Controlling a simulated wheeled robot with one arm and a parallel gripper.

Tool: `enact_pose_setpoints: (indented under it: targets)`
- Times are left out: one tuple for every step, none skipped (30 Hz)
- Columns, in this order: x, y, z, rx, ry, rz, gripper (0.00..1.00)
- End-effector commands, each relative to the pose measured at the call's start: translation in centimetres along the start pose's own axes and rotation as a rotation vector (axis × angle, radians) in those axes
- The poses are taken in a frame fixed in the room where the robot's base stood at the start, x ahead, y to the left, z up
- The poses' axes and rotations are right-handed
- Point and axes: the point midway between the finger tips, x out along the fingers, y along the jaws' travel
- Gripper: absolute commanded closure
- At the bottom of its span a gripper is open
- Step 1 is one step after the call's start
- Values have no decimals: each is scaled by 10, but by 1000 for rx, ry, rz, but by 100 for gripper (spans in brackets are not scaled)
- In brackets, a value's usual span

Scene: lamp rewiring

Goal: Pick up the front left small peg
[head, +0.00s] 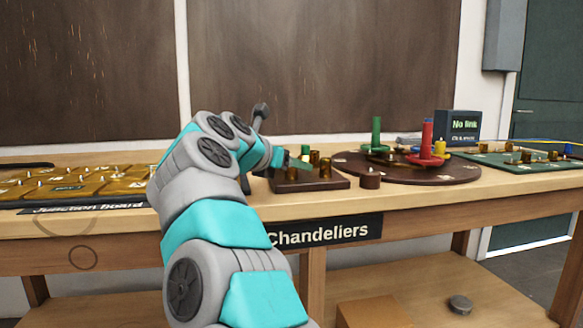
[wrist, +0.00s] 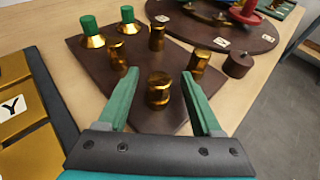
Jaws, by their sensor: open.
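Several small brass pegs stand upright on a dark brown board (wrist: 222,80). The front left small peg (wrist: 158,92) is the one nearest the wrist camera; in the head view it (head: 293,174) shows below my fingers. My gripper (wrist: 160,73) is open, with one green finger on each side of this peg in the wrist view. Gaps show on both sides, and nothing is held. Whether the fingertips are above the peg or level with it is hard to tell. Another brass peg (wrist: 198,62) stands just beyond the right finger, and one (wrist: 116,55) beyond the left.
Two green pegs with brass bases (wrist: 91,34) stand at the board's far left corner. A brown round block (wrist: 237,64) is right of the board. A round brown board (head: 420,170) with red and green posts lies farther right. A junction board (head: 80,184) lies left.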

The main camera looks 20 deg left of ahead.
Motion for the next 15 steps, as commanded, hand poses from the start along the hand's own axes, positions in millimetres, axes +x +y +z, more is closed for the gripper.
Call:
enact_pose_setpoints:
  targets:
    - [0, 0, 0, 0, -1, 1, 34]
    - [0, 0, 0, -1, -1, 1, 34]
    - [0, 0, 0, -1, -1, 1, 34]
    - [0, 1, 0, -1, 0, 1, 34]
    - [0, 1, 0, -1, 0, 1, 34]
    - [0, 1, 0, -1, 0, 1, 38]
    - [0, 1, 0, -2, 0, 1, 41]
    - [0, 1, 0, -2, -1, 1, 45]
    - [0, 1, -1, -2, 0, 1, 49]
    - [0, 1, -1, -2, 0, 1, 53]
    - [0, 1, -1, -2, 0, 1, 56]
    - [0, 1, -1, -2, 0, 1, 60]
    - [0, 1, -1, -2, 0, 1, 64]
    - [0, 1, -1, -2, 0, 1, 67]
    - [0, 1, -1, -2, 0, 1, 72]
